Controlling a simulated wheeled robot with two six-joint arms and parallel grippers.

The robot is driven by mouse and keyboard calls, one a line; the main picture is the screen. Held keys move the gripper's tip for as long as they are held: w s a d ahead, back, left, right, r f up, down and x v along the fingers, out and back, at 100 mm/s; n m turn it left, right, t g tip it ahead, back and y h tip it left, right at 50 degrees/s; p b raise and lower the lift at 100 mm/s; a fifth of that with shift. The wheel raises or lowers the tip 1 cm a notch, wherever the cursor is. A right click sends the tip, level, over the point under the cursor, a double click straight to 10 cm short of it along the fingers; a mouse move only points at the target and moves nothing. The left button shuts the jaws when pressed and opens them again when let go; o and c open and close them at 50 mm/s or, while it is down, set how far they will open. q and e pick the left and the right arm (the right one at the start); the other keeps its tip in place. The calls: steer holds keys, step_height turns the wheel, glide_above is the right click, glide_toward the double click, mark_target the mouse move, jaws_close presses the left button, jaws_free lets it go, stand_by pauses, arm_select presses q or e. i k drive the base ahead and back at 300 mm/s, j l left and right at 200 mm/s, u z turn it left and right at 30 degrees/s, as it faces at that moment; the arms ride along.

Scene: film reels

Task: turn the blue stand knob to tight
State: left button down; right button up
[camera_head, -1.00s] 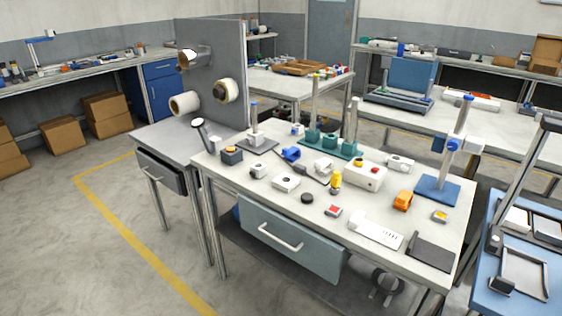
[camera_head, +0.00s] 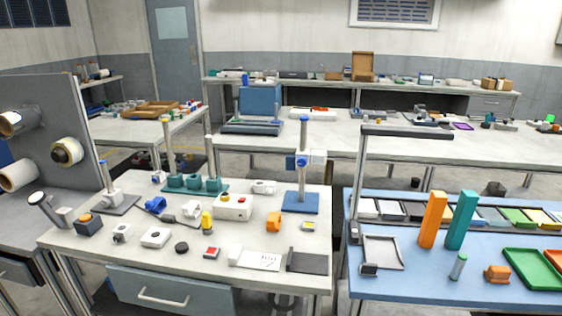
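The blue stand has a flat blue base (camera_head: 301,203) near the back right of the white table. Its pale upright post (camera_head: 302,182) has a blue cap. A white clamp block (camera_head: 318,157) sits partway up the post. A small round blue knob (camera_head: 303,162) is on the side of the clamp facing me. The knob is too small to tell whether it is loose or tight. Neither of my grippers is in view.
The white table (camera_head: 205,266) holds several small parts, including an orange clip (camera_head: 273,222), a yellow piece (camera_head: 206,221) and a dark pad (camera_head: 306,262). A blue table (camera_head: 400,290) with upright orange (camera_head: 433,220) and teal (camera_head: 461,220) blocks stands right, across a gap.

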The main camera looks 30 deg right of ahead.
mark_target(301, 162)
steer(key=l+z, duration=0.2)
steer(key=l, duration=0.2)
steer(key=i+l+z, duration=0.2)
steer(key=l, duration=0.25)
steer(key=l+z, duration=0.15)
steer(key=l, duration=0.25)
